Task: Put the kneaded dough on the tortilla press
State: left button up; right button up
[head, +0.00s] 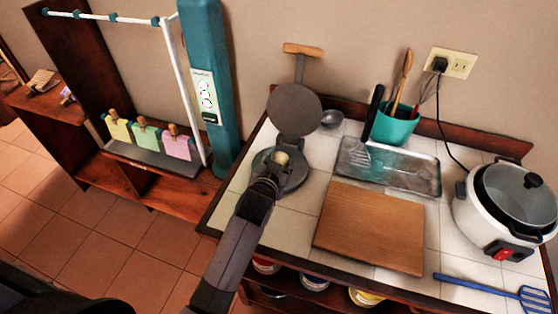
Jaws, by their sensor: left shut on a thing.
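The tortilla press stands open at the left of the tiled counter. Its round lid (294,108) is tilted up, and its base plate (296,178) lies flat below. My left gripper (276,170) reaches up from below and is shut on the pale kneaded dough (282,158), at or just above the base plate. I cannot tell whether the dough touches the plate. The fingers hide part of the dough and plate. My right gripper is not in view.
A wooden board (372,226) lies right of the press, with a metal tray (400,170) behind it. A teal column (208,90) stands left of the counter.

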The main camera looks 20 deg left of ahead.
pick_arm(q)
jog(key=shift+f, duration=0.15)
jog(key=o, duration=1.1)
jog(key=shift+r, duration=0.25)
jog(key=shift+s, duration=0.3)
jog(key=b+v, duration=0.1)
jog(key=v, duration=1)
jog(key=shift+s+r, duration=0.15)
